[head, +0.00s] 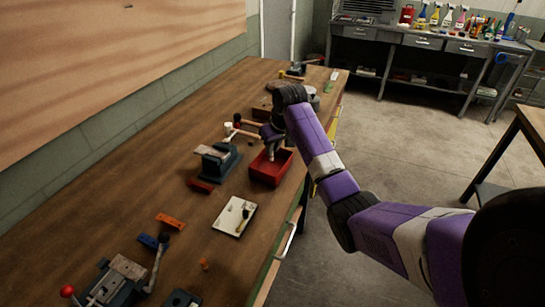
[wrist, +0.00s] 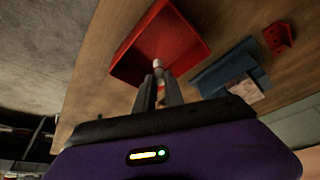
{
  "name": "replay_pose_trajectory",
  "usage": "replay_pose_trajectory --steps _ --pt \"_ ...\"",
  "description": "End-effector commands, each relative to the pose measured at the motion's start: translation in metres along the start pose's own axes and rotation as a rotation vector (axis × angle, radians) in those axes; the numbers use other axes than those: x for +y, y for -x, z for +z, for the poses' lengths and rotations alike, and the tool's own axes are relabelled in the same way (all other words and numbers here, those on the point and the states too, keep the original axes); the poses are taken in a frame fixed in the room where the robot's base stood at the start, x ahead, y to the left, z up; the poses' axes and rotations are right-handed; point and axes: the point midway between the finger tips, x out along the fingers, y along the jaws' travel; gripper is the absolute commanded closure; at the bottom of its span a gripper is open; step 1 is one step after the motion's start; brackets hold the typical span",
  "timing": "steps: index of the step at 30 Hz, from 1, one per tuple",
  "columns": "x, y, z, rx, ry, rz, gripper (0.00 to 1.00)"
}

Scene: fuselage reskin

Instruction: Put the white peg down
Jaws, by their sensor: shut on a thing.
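My gripper (wrist: 160,80) is shut on the white peg (wrist: 157,63), whose pale tip shows between the fingertips in the wrist view. The rest of the peg is hidden by the fingers. In the head view my gripper (head: 271,148) points down over the red bin (head: 262,177), an open box on the wooden workbench (head: 190,240). The red bin also shows in the wrist view (wrist: 185,35), behind the peg tip. I cannot tell whether the peg touches the bin.
A blue-grey vise (head: 218,160) stands left of the bin, with a red block (head: 200,186) nearby. A hammer (head: 240,130) lies behind. A white board (head: 234,217) with a small tool lies in front. Another vise (head: 115,280) is at the near left.

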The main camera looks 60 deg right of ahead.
Motion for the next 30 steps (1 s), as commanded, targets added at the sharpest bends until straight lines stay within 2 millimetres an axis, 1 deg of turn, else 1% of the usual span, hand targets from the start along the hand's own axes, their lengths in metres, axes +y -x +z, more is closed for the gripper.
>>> replay_pose_trajectory --steps 7,10,23,24,26,27,30 --pt "0.0 -0.029 0.013 -0.003 -0.001 0.0 1.0" --pt "0.0 -0.038 0.016 -0.001 0.0 0.0 1.0" --pt "0.0 -0.043 0.019 -0.001 -0.001 0.0 1.0" --pt "0.0 -0.043 0.018 -0.001 -0.001 0.0 0.79" --pt "0.0 -0.043 0.018 -0.001 -0.001 0.0 0.67" --pt "0.0 -0.043 0.018 -0.001 -0.001 0.0 0.65" --pt "0.0 -0.043 0.018 -0.001 -0.001 0.0 0.65"
